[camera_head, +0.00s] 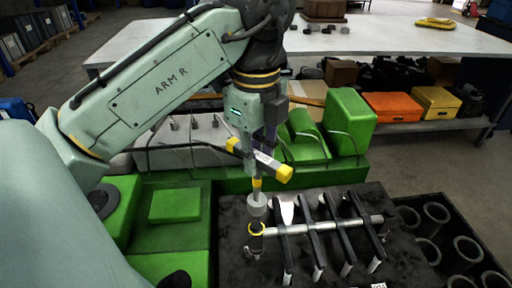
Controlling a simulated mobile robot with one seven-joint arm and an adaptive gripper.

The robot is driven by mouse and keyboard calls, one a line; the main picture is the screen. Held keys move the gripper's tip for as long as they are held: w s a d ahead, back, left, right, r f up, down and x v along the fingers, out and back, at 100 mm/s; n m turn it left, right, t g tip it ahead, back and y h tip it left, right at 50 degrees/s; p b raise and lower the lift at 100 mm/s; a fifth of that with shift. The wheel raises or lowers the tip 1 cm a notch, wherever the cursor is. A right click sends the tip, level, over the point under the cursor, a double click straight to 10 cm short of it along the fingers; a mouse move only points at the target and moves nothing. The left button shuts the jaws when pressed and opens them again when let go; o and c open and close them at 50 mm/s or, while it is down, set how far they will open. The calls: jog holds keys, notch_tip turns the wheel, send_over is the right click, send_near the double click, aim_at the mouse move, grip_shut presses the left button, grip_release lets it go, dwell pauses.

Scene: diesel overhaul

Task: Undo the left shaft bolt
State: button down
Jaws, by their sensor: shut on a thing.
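My gripper (262,150) is shut on a power tool (266,161) with a white body and yellow ends. The tool's shank points straight down and has a yellow band and a grey socket (257,205) at its lower end. Just below the socket is the left shaft bolt (256,243), dark with a yellow ring around its top. It stands at the left end of the silver shaft (310,228). The socket looks in line above the bolt; I cannot tell whether they touch. The fingertips are partly hidden by the tool.
Several black rocker arms (312,240) cross the shaft on a dark block (232,215). Green engine parts (180,205) lie behind and left. A black crate (405,205) of metal rings stands at right. A white-topped workbench (390,38) with orange and yellow boxes below is behind.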

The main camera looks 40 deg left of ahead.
jog(key=shift+r, duration=1.25)
